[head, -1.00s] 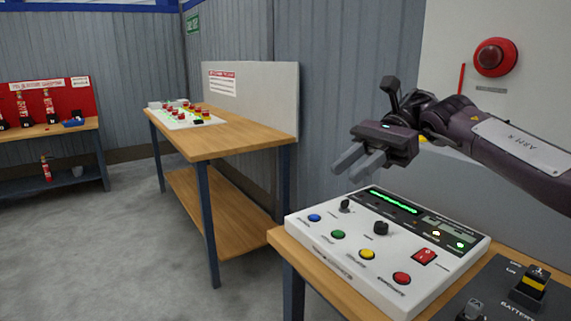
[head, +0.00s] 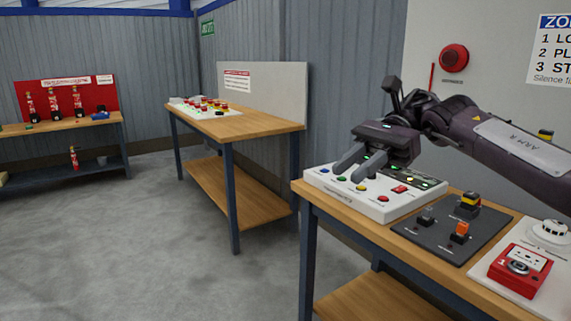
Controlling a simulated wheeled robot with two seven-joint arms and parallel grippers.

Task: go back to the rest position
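My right gripper (head: 362,164) shows in the head view, its arm coming in from the right. Its two fingers are apart with nothing between them, pointing left and down. In the picture it overlaps the back of a white control panel (head: 349,200) with coloured buttons; I cannot tell the exact gap, but it appears above the panel. My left gripper is not in view.
The panel stands on a wooden table (head: 314,193) with a dark switch plate (head: 448,248) and a red call point (head: 519,271). Another wooden table (head: 254,125) stands behind. A red-backed bench (head: 60,125) is at far left. Grey floor (head: 130,240) between is clear.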

